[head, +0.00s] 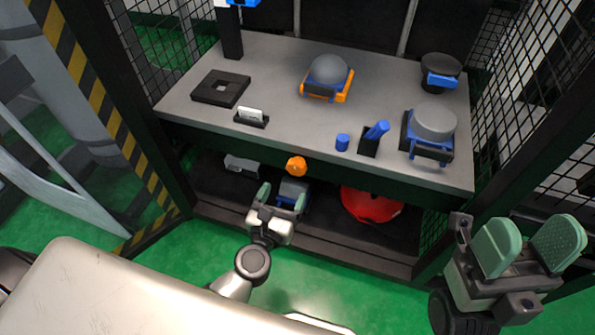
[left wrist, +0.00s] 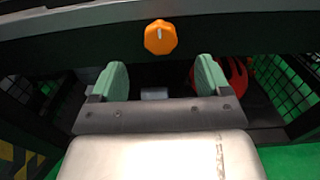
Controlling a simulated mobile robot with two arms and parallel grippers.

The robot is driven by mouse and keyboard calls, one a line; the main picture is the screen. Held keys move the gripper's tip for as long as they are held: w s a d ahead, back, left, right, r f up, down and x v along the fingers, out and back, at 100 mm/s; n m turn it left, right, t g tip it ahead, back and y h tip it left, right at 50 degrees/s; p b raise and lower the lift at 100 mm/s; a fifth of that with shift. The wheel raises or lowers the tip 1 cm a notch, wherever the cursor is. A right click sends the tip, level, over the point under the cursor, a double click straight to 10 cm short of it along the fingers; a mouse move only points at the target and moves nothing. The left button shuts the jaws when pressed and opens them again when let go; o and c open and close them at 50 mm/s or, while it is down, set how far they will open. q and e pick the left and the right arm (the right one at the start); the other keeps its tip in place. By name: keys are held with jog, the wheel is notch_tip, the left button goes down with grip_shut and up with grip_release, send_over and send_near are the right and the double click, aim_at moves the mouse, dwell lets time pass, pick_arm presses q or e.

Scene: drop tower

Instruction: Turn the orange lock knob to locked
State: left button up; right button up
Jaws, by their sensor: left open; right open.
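The orange lock knob (head: 296,166) sits on the dark front face of the workbench, below the tabletop edge. In the left wrist view the knob (left wrist: 160,37) is ahead of the fingers, with a pale pointer mark running up from its middle. My left gripper (head: 281,196) is open and empty, below and in front of the knob, not touching it. Its two green fingers (left wrist: 161,80) stand apart, with the knob beyond and above the gap. My right gripper (head: 527,246) is open and empty at the right, away from the bench front.
The grey tabletop (head: 285,75) carries a grey dome on an orange base (head: 328,76), a grey cylinder device (head: 432,123), a black square block (head: 221,88) and a small blue cylinder (head: 342,142). A red round object (head: 371,205) lies on the lower shelf. Mesh walls flank the bench.

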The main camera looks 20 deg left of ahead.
aim_at(295, 169)
pick_arm(q)
jog(key=w, duration=0.8)
jog(key=shift+w+d, duration=0.15)
jog(key=shift+w, duration=0.05)
jog(key=c, duration=0.9)
